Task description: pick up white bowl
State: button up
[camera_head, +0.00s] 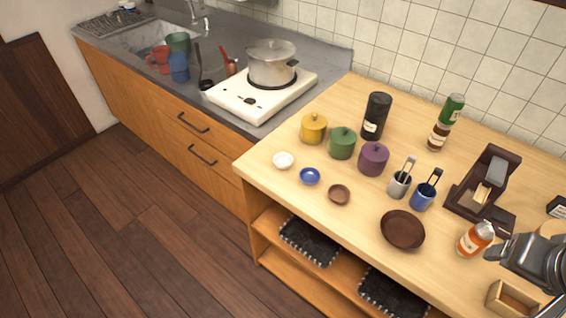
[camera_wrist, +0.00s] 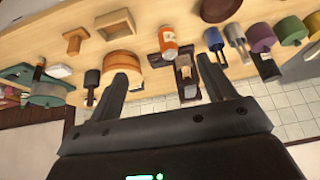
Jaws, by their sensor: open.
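The small white bowl (camera_head: 283,160) sits upright on the near-left part of the wooden counter, left of a small blue bowl (camera_head: 309,176). It looks empty. I cannot make it out in the wrist view. My gripper (camera_head: 498,251) is at the far right of the head view, beside an orange-labelled bottle (camera_head: 474,240) and well apart from the white bowl. In the wrist view my gripper (camera_wrist: 164,76) has its two fingers spread wide with nothing held between them.
A small brown bowl (camera_head: 339,194) and a larger brown bowl (camera_head: 402,230) lie between. Yellow (camera_head: 313,128), green (camera_head: 342,143) and purple (camera_head: 373,158) lidded pots stand behind the small bowls. A stove (camera_head: 237,103) with a steel pot (camera_head: 271,64) is farther left.

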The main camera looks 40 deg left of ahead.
jog(key=w+a+r+n+g, duration=0.1)
jog(key=w+a+r, duration=0.2)
jog(key=w+a, duration=0.8)
jog(key=n+g, duration=0.3)
send_over(283, 163)
jog(key=s, duration=0.2)
notch_tip(283, 163, down, 22)
jog(key=shift+w+r, duration=0.1)
jog(key=shift+w, duration=0.05)
jog(key=shift+y, duration=0.3)
jog(key=f, duration=0.2)
jog(key=w+f, duration=0.1)
jog(key=f, duration=0.2)
jog(key=shift+w+d+f, duration=0.1)
jog(key=shift+w+f, duration=0.1)
jog(key=shift+f, duration=0.15)
jog(key=c, duration=1)
jog(key=shift+r, duration=0.1)
